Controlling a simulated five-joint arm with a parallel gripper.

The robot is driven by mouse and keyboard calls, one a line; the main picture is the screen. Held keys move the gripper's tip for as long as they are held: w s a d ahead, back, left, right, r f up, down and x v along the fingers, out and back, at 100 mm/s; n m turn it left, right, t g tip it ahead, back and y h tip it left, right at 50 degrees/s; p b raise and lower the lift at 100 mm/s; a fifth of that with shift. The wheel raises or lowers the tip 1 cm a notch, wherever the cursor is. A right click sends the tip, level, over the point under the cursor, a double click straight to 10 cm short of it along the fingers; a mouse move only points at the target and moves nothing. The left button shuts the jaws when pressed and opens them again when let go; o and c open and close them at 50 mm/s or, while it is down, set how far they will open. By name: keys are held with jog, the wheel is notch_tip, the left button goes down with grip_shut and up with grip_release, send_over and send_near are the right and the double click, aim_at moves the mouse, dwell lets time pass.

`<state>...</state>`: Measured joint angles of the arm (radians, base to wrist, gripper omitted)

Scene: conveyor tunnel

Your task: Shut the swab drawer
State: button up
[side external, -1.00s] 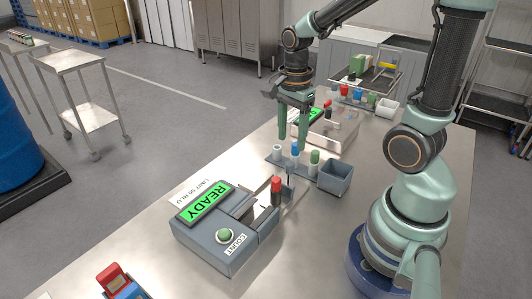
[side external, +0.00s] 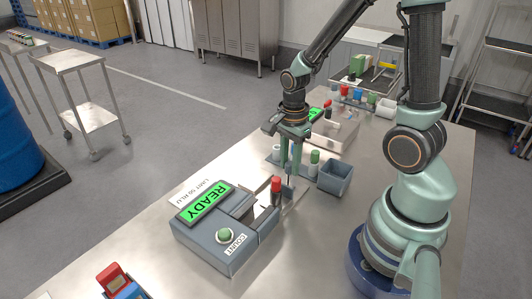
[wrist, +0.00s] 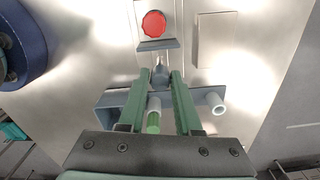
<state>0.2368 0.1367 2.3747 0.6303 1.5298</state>
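The swab drawer (side external: 289,192) stands out from the grey READY unit (side external: 215,245), toward the swab rack. A red-capped swab (side external: 276,184) stands upright at the drawer; its round red top (wrist: 153,23) shows in the wrist view. The drawer's dark front plate (wrist: 157,43) lies just beyond my fingertips. My gripper (side external: 291,172) points down behind that front. In the wrist view my gripper (wrist: 159,75) has its fingers apart, with a small grey-blue piece (wrist: 160,73) between the tips. I cannot tell whether they touch it.
A rack beside the fingers holds a green-capped swab (side external: 314,158) and a white-capped one (side external: 277,151). A grey bin (side external: 336,176) stands at its right end.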

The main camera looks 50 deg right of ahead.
grip_shut()
dwell(1.2)
